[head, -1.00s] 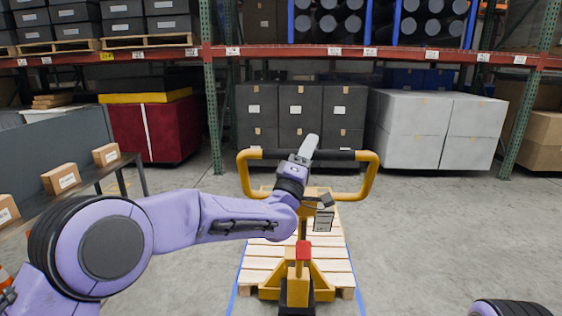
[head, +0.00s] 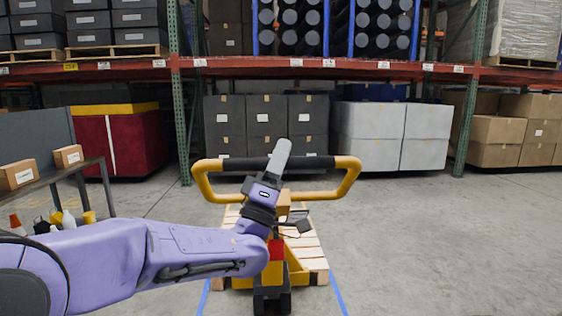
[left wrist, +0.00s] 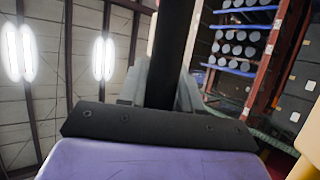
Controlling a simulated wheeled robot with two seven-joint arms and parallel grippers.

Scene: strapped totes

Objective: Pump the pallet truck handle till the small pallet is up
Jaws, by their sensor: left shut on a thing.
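The pallet truck has a yellow loop handle (head: 349,178) with a black grip bar (head: 318,162). My left gripper (head: 279,160) is shut on the middle of this bar. In the left wrist view the dark bar (left wrist: 168,50) runs between the grey fingers of my left gripper (left wrist: 163,85). The truck's yellow body (head: 297,273) and a red part (head: 276,250) show below, partly behind my arm. The small wooden pallet (head: 313,262) lies beyond, between blue floor lines. Its height off the floor cannot be told. My right gripper is out of view.
A grey table (head: 45,184) with cardboard boxes stands at the left, with bottles and a cone below. Behind stands a rack with a red beam (head: 345,74), black boxes (head: 267,142) and white boxes (head: 390,136). The floor at right is clear.

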